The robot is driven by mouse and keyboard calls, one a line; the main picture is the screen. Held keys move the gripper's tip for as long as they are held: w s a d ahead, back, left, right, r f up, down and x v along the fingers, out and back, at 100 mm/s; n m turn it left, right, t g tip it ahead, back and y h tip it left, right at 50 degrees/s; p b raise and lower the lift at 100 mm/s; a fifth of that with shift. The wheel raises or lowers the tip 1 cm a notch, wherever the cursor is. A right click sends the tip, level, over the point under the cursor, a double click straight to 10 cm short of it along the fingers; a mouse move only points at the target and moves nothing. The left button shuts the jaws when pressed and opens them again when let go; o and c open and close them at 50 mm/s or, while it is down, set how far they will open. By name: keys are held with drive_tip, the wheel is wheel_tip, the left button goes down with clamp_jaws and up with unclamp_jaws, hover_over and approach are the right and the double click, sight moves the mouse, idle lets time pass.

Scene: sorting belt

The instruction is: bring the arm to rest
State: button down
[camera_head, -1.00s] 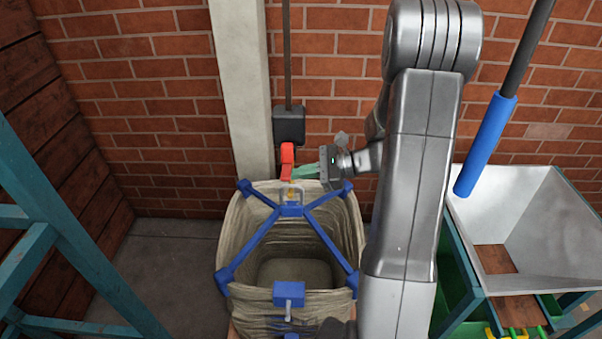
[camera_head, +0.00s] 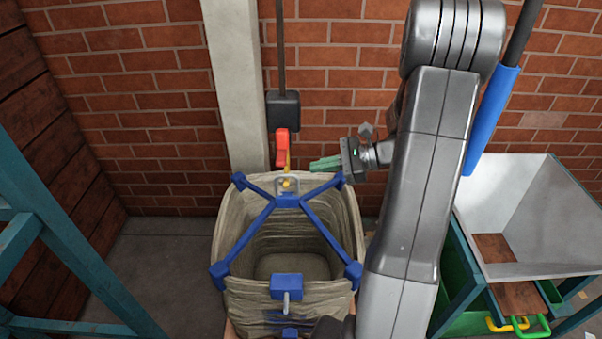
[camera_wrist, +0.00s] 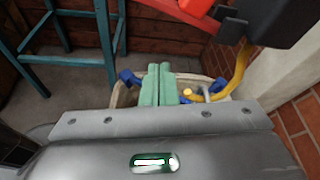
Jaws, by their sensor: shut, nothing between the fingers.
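My gripper (camera_head: 325,164) is at the centre of the head view, its green fingers pointing left. The fingers are together with nothing between them; the wrist view (camera_wrist: 158,84) shows them side by side. The gripper is above and behind the far right rim of a beige bag (camera_head: 237,215) with a blue cross frame (camera_head: 258,229). A red lever or handle (camera_head: 282,147) hangs to the left of the fingers, apart from them, below a dark box (camera_head: 283,111). It also shows at the top of the wrist view (camera_wrist: 184,10).
A pale column (camera_head: 234,90) and brick wall (camera_head: 335,60) stand behind. A teal frame (camera_head: 62,258) is at left. A grey hopper (camera_head: 540,222) and green crate (camera_head: 462,300) are at right. A blue-sleeved pole (camera_head: 490,118) passes behind my arm. Floor at left is clear.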

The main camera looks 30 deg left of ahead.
drive_tip(key=v, duration=0.3)
drive_tip(key=shift+w+d+r, duration=0.1)
drive_tip(key=shift+w, duration=0.25)
drive_tip(key=s+a+p, duration=0.4)
drive_tip(key=a, duration=0.4)
drive_tip(key=shift+s+a+r, duration=0.2)
drive_tip(key=shift+r, duration=0.2)
drive_tip(key=shift+f, duration=0.1)
